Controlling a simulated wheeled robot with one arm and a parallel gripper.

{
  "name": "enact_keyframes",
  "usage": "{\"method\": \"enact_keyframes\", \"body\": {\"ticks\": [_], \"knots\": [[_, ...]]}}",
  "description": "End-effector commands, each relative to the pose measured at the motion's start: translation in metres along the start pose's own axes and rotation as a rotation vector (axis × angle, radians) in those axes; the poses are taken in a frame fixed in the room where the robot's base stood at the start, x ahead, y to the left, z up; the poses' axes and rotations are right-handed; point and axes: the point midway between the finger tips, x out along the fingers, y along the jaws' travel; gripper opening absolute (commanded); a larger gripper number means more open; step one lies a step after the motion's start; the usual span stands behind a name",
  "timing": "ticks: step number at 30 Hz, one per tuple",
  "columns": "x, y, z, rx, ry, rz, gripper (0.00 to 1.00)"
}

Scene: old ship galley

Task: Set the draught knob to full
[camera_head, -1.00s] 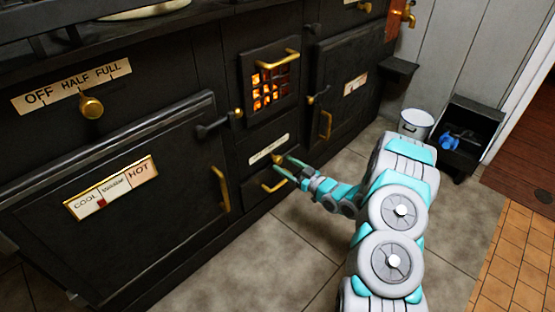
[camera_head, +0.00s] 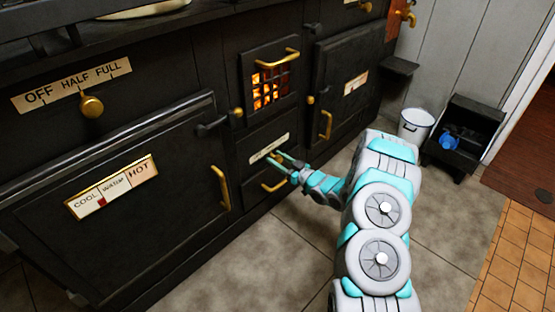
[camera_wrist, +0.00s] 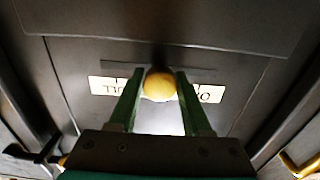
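A small round brass knob (camera_wrist: 159,86) stands out from a dark panel under the firebox door, in front of a cream label. The label (camera_head: 269,147) shows above my gripper in the head view, but its words are too small and partly covered to read. My gripper (camera_head: 277,158) reaches the panel from the right. In the wrist view my gripper (camera_wrist: 160,82) has its two fingers apart, one on each side of the knob, with little gap. I cannot tell if they touch it. Another brass knob (camera_head: 91,106) sits under an OFF HALF FULL plate (camera_head: 72,84).
The firebox door (camera_head: 270,80) glows above, with a brass handle. A brass drawer handle (camera_head: 274,182) is just below my gripper. A COOL WARM HOT oven door (camera_head: 110,190) is left. A white bucket (camera_head: 416,123) and black box (camera_head: 462,135) stand right; floor in front is open.

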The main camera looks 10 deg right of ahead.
Motion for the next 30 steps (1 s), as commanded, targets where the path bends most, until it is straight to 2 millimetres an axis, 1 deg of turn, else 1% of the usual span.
{"method": "enact_keyframes", "body": {"ticks": [1,2,12,30], "knots": [[-0.0001,0.0,0.0,0.0,0.0,0.0,0.42],[-0.0001,0.0,0.0,0.0,0.0,0.0,0.38],[-0.0001,-0.0001,0.0,0.0,0.0,0.0,0.0],[-0.0001,-0.0001,0.0,0.0,0.0,0.0,0.0]]}}
